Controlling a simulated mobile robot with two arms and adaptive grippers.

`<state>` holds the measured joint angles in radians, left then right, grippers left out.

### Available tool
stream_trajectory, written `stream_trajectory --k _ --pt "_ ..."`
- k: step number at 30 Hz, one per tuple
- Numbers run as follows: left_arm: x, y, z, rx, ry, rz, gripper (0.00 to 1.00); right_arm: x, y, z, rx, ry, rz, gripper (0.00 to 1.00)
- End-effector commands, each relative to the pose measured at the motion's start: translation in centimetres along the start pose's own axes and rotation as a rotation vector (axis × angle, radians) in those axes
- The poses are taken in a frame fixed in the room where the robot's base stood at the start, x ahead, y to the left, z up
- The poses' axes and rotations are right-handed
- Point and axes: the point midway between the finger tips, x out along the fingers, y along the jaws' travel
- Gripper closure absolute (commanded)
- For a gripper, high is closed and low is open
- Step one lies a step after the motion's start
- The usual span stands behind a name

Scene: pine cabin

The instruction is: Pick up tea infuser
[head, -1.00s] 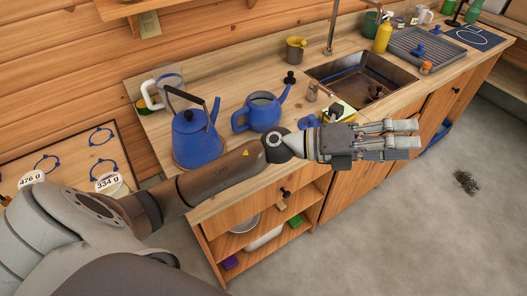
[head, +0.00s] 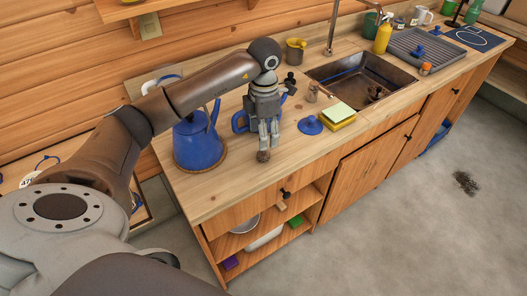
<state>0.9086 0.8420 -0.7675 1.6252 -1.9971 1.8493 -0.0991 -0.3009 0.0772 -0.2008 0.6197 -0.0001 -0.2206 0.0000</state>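My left gripper (head: 266,140) reaches in from the left and points down over the counter, in front of the blue teapot (head: 240,122), which it mostly hides. Its fingers look parallel with gaps between them, so it appears open. A small brown rounded thing (head: 263,156) is just below the fingertips on the counter. It may be the tea infuser, but it is too small to be sure, and I cannot tell whether the fingers touch it. My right gripper is not in view.
A blue kettle (head: 198,147) stands close to the left. A blue lid (head: 310,125) and a yellow-green sponge (head: 340,115) lie to the right, before the sink (head: 362,80). The counter front (head: 235,190) is clear.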

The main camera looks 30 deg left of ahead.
Motion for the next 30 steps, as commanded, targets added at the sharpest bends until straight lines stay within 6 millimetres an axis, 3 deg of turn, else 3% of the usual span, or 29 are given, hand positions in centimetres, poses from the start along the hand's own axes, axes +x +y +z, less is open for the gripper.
stream_trajectory --k 3,11,18,28,30 --pt "1.8 -0.1 0.0 -0.001 0.002 -0.005 0.43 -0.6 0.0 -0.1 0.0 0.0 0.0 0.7" --pt "3.9 0.0 0.0 0.0 -0.001 -0.005 0.43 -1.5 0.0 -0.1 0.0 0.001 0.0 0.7" --pt "7.4 0.3 0.0 0.0 -0.002 -0.004 0.43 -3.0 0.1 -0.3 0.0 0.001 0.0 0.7" --pt "8.3 0.3 0.1 0.001 -0.005 -0.002 0.43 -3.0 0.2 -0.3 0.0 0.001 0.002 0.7" --pt "8.3 0.3 0.1 0.001 -0.005 -0.002 0.52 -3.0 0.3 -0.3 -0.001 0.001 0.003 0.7"
